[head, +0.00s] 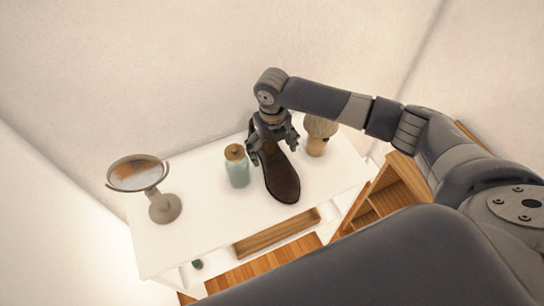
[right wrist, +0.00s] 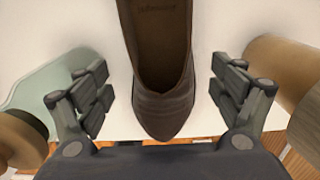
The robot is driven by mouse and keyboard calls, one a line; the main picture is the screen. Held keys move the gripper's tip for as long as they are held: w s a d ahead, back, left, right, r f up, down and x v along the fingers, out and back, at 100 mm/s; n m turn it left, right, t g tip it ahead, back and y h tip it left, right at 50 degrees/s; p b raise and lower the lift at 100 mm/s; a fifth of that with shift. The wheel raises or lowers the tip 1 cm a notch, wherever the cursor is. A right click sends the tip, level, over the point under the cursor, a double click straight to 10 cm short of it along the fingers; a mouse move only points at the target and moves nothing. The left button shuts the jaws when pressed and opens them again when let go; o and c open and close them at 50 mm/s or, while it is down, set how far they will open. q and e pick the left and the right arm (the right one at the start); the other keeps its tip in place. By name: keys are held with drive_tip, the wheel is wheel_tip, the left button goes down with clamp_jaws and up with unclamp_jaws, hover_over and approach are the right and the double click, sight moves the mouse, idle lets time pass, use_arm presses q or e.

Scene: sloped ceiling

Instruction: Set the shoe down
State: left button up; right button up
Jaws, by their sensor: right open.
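A dark brown shoe (head: 281,178) lies on the white table (head: 213,234), its toe toward the table's front edge. My right gripper (head: 272,148) is above the rear part of the shoe and hides some of it. In the right wrist view the shoe (right wrist: 160,85) lies between the two spread fingers of the gripper (right wrist: 162,88), with a gap on each side. The right gripper is open and holds nothing. My left gripper is not in view.
A teal bottle (head: 237,170) with a brown cap stands close left of the shoe. A brush (head: 319,133) with a wooden handle stands close right. A round mirror on a stand (head: 162,207) is at the table's left. A wooden shelf (head: 393,185) stands at the right.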

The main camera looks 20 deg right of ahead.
drive_tip(key=shift+f, duration=1.1)
drive_tip(key=shift+s, duration=0.1)
drive_tip(key=c, duration=1.1)
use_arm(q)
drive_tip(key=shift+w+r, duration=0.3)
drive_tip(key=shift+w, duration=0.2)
use_arm(e)
drive_tip(key=shift+r, duration=0.15)
drive_tip(key=shift+c, duration=0.9)
